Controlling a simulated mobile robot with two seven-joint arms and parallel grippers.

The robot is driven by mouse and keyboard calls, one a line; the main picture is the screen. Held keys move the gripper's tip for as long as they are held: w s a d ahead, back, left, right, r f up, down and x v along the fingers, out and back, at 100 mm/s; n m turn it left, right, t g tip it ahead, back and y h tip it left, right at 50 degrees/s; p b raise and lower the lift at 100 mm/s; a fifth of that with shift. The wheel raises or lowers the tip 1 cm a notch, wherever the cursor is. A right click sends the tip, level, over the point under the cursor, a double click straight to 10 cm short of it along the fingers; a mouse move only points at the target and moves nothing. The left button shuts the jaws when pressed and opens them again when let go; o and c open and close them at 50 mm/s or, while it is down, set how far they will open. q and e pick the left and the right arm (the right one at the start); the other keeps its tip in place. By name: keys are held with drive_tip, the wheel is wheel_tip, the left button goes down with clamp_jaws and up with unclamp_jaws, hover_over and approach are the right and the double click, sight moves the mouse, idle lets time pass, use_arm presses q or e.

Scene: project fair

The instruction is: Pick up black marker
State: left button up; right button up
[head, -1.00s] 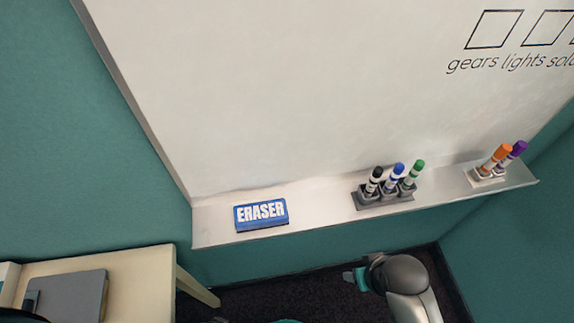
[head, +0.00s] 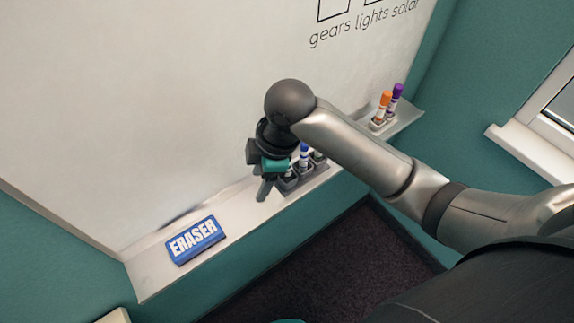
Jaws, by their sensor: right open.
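The black marker is mostly hidden behind my right gripper (head: 267,170). It stood in the left slot of the grey marker holder (head: 290,187) in the earlier view, and that slot is now largely covered. The holder sits on the whiteboard ledge. The blue marker (head: 304,153) stands upright in the middle slot, and the green marker's cap is hidden by my right arm. My right gripper is open, with teal pads, in front of the holder's left end. I cannot tell whether it touches the marker. My left gripper is out of view.
A blue eraser (head: 193,240) lies on the ledge (head: 150,276) to the left. Orange (head: 383,104) and purple (head: 395,97) markers stand in a second holder at the right end. The whiteboard (head: 170,110) rises behind. A window sill (head: 535,153) is at the right.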

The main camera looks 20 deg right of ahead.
drive_tip(key=w+d+r+n, duration=0.1)
drive_tip(key=d+r, duration=0.1)
drive_tip(key=r, duration=0.1)
drive_tip(key=w+d+r+n+g+h, duration=0.1)
drive_tip(key=w+d+r+n, duration=0.1)
drive_tip(key=r, duration=0.1)
drive_tip(key=w+d+r+n+h, duration=0.1)
drive_tip(key=d+r, duration=0.2)
drive_tip(key=shift+w+d+n, duration=0.1)
drive_tip(key=shift+w+n, duration=0.15)
drive_tip(key=shift+n, duration=0.15)
drive_tip(key=shift+g+h, duration=0.3)
drive_tip(key=f, duration=0.9)
drive_tip(key=shift+d, duration=0.3)
drive_tip(key=shift+w+a+f+p, duration=0.1)
drive_tip(key=shift+f+p, duration=0.05)
drive_tip(key=shift+f, duration=1.2)
drive_tip(key=shift+w+a+f+p, duration=0.1)
drive_tip(key=shift+f+p, duration=0.05)
drive_tip(key=shift+f, duration=1.2)
clamp_jaws()
